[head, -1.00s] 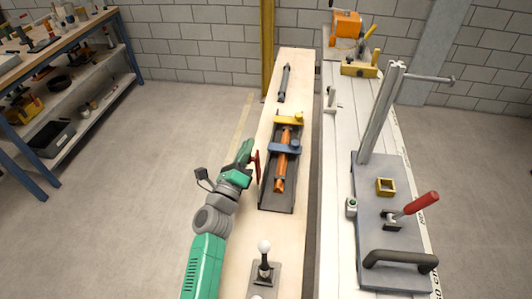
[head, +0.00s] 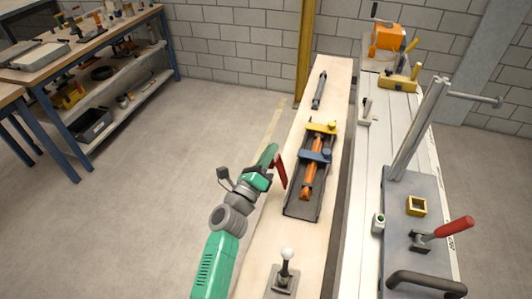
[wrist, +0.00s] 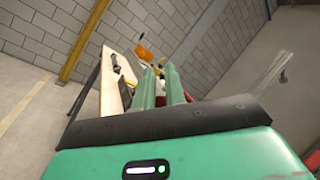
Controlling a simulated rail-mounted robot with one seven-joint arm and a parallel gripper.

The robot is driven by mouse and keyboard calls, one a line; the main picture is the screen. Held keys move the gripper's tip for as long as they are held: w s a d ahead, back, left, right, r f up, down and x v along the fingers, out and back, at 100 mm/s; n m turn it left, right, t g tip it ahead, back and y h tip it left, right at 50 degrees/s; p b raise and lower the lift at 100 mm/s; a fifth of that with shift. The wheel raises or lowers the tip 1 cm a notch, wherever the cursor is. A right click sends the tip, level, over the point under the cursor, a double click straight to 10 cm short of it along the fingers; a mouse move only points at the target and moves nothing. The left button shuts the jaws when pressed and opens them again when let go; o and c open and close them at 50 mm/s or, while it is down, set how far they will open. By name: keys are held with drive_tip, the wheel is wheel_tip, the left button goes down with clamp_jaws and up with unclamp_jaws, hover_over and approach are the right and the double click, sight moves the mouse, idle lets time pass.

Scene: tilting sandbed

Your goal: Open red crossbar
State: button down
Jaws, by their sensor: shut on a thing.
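The red crossbar (head: 281,171) stands steeply tilted at the left side of the dark tray (head: 300,210), clear of the orange cylinder (head: 313,182). A yellow crossbar (head: 321,127) and a blue crossbar (head: 315,155) lie across the tray over the cylinder. My gripper (head: 270,155) is at the red crossbar, just left of the tray, shut on it. The exact contact is hidden in the head view.
A dark cylinder (head: 319,90) lies farther back on the wooden bench (head: 270,235). A lever with a white knob (head: 286,255) stands at the bench front. To the right is a white table with a grey fixture plate (head: 400,240) and a red-handled clamp (head: 452,229). Floor at left is free.

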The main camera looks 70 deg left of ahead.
drive_tip(key=c, duration=1.7)
unclamp_jaws()
drive_tip(key=shift+w+d+f+h, duration=0.15)
drive_tip(key=shift+w+f, duration=0.1)
drive_tip(key=shift+f, duration=0.25)
drive_tip(key=shift+w+d+f+h, duration=0.1)
drive_tip(key=shift+w+f+h, duration=0.1)
drive_tip(key=shift+f, duration=0.3)
drive_tip(key=o, duration=0.6)
drive_tip(key=shift+w+r, duration=0.1)
drive_tip(key=shift+w, duration=0.3)
drive_tip(key=shift+c, duration=0.2)
drive_tip(key=shift+s, duration=0.25)
drive_tip(key=p+v, duration=0.1)
drive_tip(key=v, duration=0.6)
drive_tip(key=shift+s, duration=0.2)
drive_tip(key=shift+r, duration=0.2)
